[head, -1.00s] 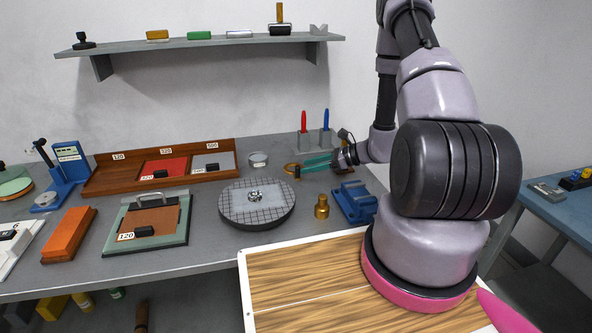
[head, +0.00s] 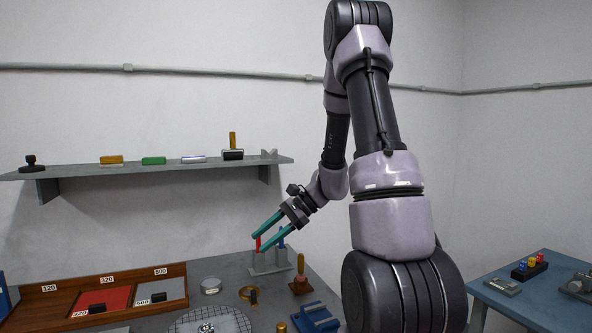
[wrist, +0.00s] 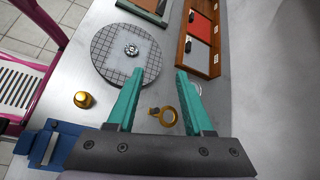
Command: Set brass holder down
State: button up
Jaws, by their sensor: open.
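A brass ring with a small clamp-like block (head: 249,294), which looks like the brass holder, lies on the grey bench. It also shows in the wrist view (wrist: 169,116), seen between and beyond my fingers. My gripper (head: 259,244) has two teal fingers, spread apart with nothing between them. It hangs above the bench, clear of the ring. In the wrist view my gripper (wrist: 158,74) is open and empty. A second brass piece, a small knob-like one (wrist: 83,99), stands apart on the bench.
A round gridded plate (wrist: 105,68) lies beside the brass pieces. A blue vise-like tool (head: 315,318) and a wooden-handled tool (head: 301,284) stand nearby. Red and blue handled tools are in a stand (head: 268,265) behind my fingers. A wall shelf (head: 200,167) is above.

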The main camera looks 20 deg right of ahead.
jog(key=s+d+r+n+t+h, duration=0.1)
jog(key=s+r+n+h, duration=0.3)
jog(key=s+r, duration=0.4)
jog(key=s+r+n+t+h, duration=0.4)
jog(key=s+r+n, duration=0.2)
jog(key=r, duration=0.7)
jog(key=s, duration=0.2)
jog(key=shift+s+d+n+t, duration=0.3)
jog(key=shift+s+d, duration=0.05)
jog(key=shift+d, duration=0.05)
